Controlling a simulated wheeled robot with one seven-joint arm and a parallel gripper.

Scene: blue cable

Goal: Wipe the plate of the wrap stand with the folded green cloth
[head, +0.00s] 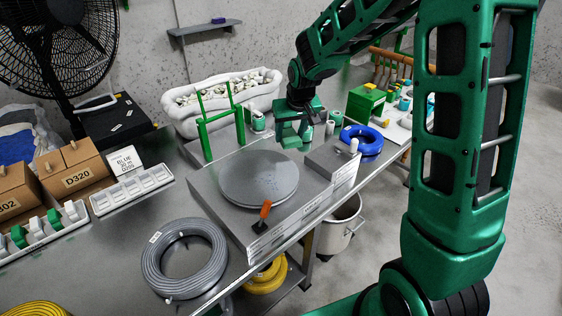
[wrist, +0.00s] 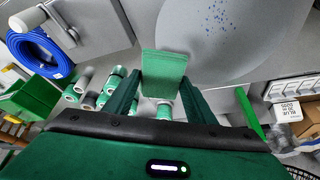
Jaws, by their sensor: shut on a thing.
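The folded green cloth (wrist: 163,70) is held between the two fingers of my gripper (wrist: 162,90) in the wrist view. In the head view my gripper (head: 291,128) is at the far right side of the round grey plate (head: 258,180) of the wrap stand (head: 225,213). The plate also shows in the wrist view (wrist: 255,40), with a patch of small blue specks (wrist: 222,15) on it. The cloth's end overlaps the plate's edge in the wrist view; I cannot tell whether it touches the plate.
A blue cable coil (head: 362,141) and several green-and-white rolls (wrist: 105,88) lie beyond the stand. A grey cable coil (head: 185,260) lies in front.

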